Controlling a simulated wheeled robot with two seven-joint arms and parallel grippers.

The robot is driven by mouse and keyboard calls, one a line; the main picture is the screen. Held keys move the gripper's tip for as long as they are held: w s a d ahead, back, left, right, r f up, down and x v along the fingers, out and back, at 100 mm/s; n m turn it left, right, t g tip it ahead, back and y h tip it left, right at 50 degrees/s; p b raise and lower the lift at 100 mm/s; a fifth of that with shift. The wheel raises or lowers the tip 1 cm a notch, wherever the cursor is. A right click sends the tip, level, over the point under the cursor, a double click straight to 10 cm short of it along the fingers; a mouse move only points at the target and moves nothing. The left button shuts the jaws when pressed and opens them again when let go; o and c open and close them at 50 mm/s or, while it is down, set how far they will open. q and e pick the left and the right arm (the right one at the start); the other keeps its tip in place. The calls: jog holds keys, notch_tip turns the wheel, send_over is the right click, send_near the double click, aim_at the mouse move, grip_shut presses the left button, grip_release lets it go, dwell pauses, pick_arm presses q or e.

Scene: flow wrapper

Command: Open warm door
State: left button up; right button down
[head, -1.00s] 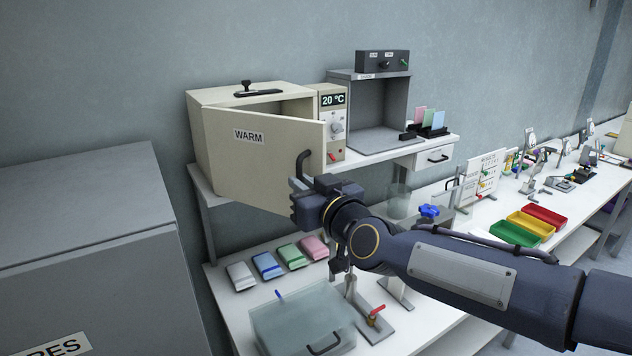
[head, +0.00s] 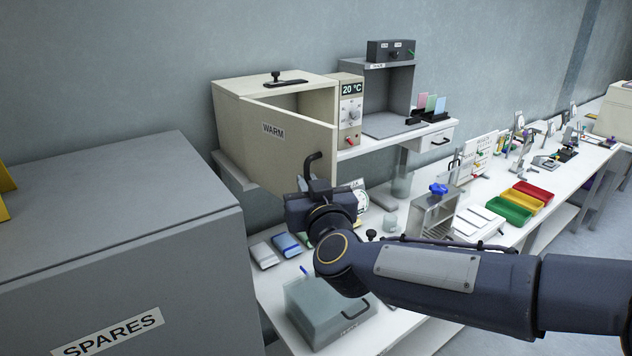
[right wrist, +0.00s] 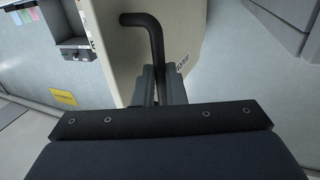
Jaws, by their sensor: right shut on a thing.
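The beige WARM box has its door (head: 270,158) swung part way open, with a dark gap into the box above and behind it. A black bent handle (head: 313,160) stands out near the door's free edge. My right gripper (head: 310,188) is shut on the lower part of this handle. In the right wrist view the handle (right wrist: 147,28) runs down between the two fingers (right wrist: 159,88), with the door panel (right wrist: 118,50) behind it. The box interior is mostly hidden by the door. My left gripper is not in view.
A grey SPARES cabinet (head: 120,240) stands close at the left front. The WARM box sits on a shelf beside a 20 °C control panel (head: 350,112) and a grey open housing (head: 385,128). Below are colored packs and a lidded bin (head: 325,310). Trays stand right.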

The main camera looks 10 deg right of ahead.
jog(key=shift+r, duration=0.2)
jog(key=c, duration=1.8)
grip_release()
jog(key=shift+w, duration=0.1)
jog(key=shift+c, duration=0.2)
jog(key=o, duration=0.4)
jog(key=shift+w+a+f, duration=0.2)
jog(key=shift+w+a, duration=0.1)
jog(key=shift+c, duration=0.2)
jog(key=s+d+b, duration=0.1)
jog(key=s, duration=0.7)
jog(key=shift+d, duration=0.3)
